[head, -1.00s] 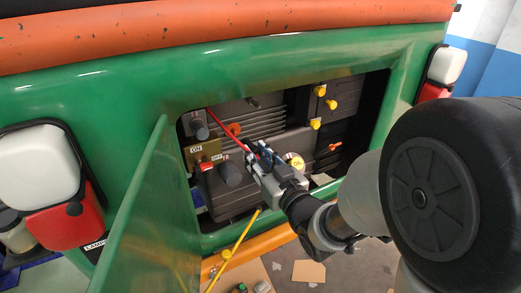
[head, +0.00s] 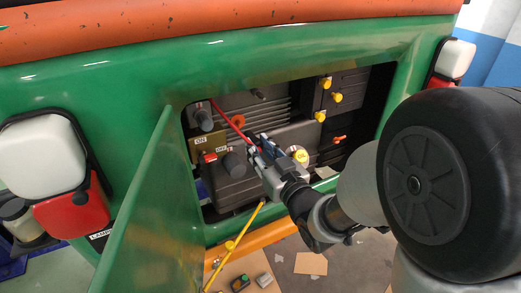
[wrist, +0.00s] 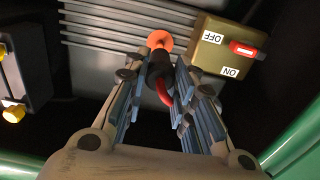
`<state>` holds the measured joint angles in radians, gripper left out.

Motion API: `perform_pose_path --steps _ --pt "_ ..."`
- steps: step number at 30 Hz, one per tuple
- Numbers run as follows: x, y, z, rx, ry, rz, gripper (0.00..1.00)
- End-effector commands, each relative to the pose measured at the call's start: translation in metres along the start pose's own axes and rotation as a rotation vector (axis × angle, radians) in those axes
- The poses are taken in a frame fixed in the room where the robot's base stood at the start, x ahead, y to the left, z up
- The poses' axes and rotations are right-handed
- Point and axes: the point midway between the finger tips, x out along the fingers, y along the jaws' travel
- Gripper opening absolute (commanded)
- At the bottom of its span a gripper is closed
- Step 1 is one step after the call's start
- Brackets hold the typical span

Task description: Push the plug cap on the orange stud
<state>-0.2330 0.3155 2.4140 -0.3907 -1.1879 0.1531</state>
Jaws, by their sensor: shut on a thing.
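The orange stud (wrist: 160,40) shows as an orange round piece against the ribbed grey housing in the wrist view. In the head view an orange piece (head: 237,121) sits just up and left of my gripper. My gripper (wrist: 158,88) is shut on the dark plug cap (wrist: 157,66), with a red cable (wrist: 164,93) between the fingers. The cap's far end overlaps the orange stud's lower edge in the wrist view. I cannot tell whether they touch.
A switch box (wrist: 222,50) with ON and OFF labels and a red lever stands right beside the stud. Yellow-capped studs (head: 326,84) and another orange stud (head: 340,139) are at the right of the bay. The open green door (head: 148,205) and the opening's edge border my arm.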

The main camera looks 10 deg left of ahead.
Motion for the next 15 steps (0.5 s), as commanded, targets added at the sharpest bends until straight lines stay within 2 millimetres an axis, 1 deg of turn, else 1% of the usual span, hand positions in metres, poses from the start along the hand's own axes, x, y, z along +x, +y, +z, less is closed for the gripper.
perform_pose_path --steps 15 --pt "0.0106 -0.0001 -0.0005 0.000 0.001 0.000 0.03"
